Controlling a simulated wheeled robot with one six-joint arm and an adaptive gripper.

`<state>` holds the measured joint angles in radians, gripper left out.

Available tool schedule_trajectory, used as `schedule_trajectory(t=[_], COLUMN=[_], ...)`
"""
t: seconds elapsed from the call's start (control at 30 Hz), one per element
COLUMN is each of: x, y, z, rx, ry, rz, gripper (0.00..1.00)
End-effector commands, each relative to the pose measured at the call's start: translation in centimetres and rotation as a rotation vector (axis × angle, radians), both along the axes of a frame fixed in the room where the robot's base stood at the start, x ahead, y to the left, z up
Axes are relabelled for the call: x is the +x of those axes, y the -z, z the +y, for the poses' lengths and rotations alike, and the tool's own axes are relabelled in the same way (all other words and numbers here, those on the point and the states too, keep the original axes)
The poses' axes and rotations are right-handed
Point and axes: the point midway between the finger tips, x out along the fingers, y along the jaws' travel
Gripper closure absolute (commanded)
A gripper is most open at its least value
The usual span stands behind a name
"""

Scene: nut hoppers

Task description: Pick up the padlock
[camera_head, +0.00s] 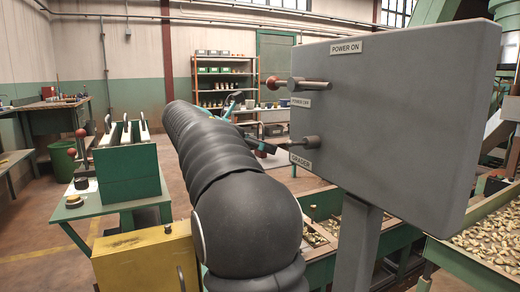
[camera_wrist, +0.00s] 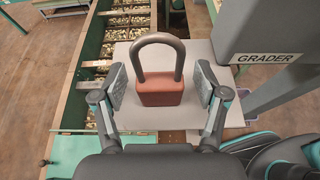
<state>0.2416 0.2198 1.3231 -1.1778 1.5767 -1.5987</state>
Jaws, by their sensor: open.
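In the wrist view, the padlock (camera_wrist: 159,93) has a reddish-brown body and a thick dark grey shackle. It shows against a light grey flat surface (camera_wrist: 197,50), its shackle towards the top of the picture. My gripper (camera_wrist: 161,86) is open, with one pad to the left of the padlock and one to the right. Gaps show between the pads and the padlock body. I cannot tell whether the pads are level with it.
The grey control box (camera_head: 410,110) on a post stands to the right of my arm, with levers sticking out. It also shows close by at the wrist view's right (camera_wrist: 262,35). A yellow box (camera_head: 145,258) stands at front left.

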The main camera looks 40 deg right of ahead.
Motion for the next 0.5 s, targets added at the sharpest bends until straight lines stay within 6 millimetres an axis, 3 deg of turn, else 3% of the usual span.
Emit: schedule_trajectory(t=[0.27, 0.5], x=[-0.06, -0.06], y=[0.1, 0.1], z=[-0.26, -0.24], rx=[0.0, 0.0], ry=[-0.001, -0.001], rz=[0.0, 0.0], gripper=[0.27, 0.87])
